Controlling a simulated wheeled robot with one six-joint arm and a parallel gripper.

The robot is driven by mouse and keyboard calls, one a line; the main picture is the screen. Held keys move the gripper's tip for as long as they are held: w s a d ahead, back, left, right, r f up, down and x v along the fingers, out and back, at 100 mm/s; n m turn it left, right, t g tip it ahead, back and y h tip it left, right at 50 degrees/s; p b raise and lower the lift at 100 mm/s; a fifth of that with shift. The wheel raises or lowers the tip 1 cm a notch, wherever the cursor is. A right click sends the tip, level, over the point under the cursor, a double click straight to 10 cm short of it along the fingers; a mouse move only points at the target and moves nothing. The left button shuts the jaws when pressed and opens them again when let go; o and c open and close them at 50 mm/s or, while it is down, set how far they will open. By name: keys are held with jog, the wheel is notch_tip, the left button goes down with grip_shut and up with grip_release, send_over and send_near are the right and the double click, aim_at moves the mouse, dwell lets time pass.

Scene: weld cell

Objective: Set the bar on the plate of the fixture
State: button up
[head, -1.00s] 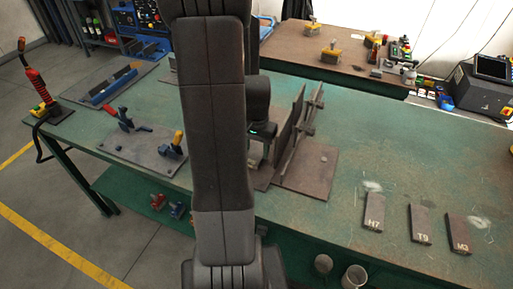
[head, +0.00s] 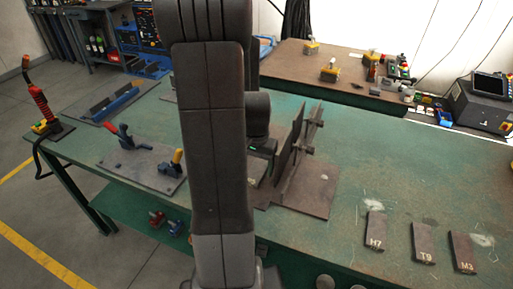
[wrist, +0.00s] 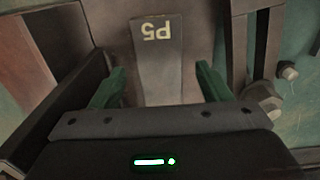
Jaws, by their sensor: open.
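The bar marked P5 (wrist: 158,62) shows in the wrist view, lying between the spread green fingers of my gripper (wrist: 160,88). A gap shows on each side of it, and its near end is hidden by the gripper body. The fixture (head: 291,150) in the head view has a brown plate (head: 315,190) and dark upright walls with bolts. My gripper is at its left side, partly hidden by my arm. In the wrist view dark walls stand left and right of the bar. I cannot tell exactly what surface lies under it.
Bars marked H7 (head: 375,230), T9 (head: 423,243) and M3 (head: 462,252) lie at the right of the green bench (head: 400,160). A grey plate with toggle clamps (head: 145,165) is at the left. The bench right of the fixture is mostly clear.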

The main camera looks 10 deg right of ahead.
notch_tip(320, 180, up, 13)
jog(key=p, duration=0.1)
jog(key=shift+f, duration=0.2)
jog(key=shift+f, duration=0.1)
notch_tip(320, 180, down, 14)
jog(key=shift+r+b, duration=0.15)
jog(key=shift+b, duration=0.5)
jog(key=shift+r, duration=0.15)
jog(key=shift+r, duration=0.1)
